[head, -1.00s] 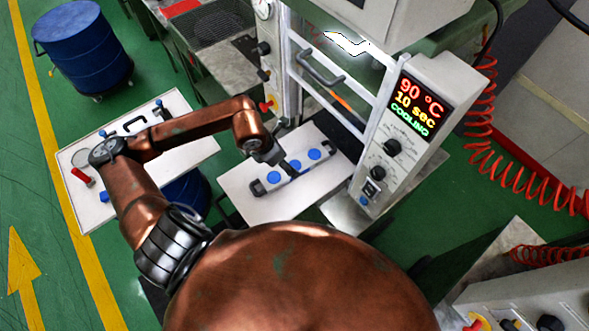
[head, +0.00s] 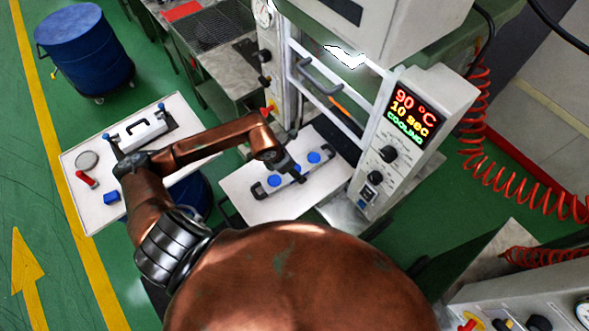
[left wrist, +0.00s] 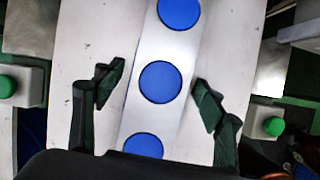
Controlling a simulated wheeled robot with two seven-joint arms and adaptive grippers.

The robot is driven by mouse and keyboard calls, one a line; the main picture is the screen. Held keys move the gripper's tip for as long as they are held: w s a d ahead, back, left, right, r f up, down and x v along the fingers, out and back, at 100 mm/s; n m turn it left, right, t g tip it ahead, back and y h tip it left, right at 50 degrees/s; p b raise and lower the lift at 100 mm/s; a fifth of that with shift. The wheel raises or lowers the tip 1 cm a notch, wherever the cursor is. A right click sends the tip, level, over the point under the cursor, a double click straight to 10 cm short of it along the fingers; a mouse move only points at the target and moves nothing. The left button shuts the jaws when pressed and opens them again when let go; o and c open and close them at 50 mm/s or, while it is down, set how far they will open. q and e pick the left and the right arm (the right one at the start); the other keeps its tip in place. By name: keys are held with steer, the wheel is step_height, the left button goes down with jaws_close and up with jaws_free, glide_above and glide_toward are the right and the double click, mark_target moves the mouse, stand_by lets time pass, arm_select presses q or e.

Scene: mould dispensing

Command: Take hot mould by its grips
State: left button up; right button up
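The mould (head: 285,186) is a pale bar with three blue discs and dark grips at its ends. It lies on a white plate (head: 245,208) in front of the press. My left gripper (head: 297,173) is over the middle of the mould in the head view. In the left wrist view its dark fingers (left wrist: 159,76) are apart, one on each side of the mould (left wrist: 172,46) by the middle disc, with gaps visible between. The gripper hides part of the middle of the mould in the head view. My right gripper is not in view.
The press panel (head: 400,135) reads 90 °C, 10 sec, COOLING. A press handle (head: 320,76) stands behind the plate. A white side table (head: 92,200) at left holds another pale handled piece (head: 143,128), a red-handled tool (head: 86,179) and a blue block (head: 111,198). A blue barrel (head: 85,50) stands behind.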

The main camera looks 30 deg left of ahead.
arm_select(q)
jaws_close()
steer(key=shift+w+r, duration=0.1)
stand_by(0.5)
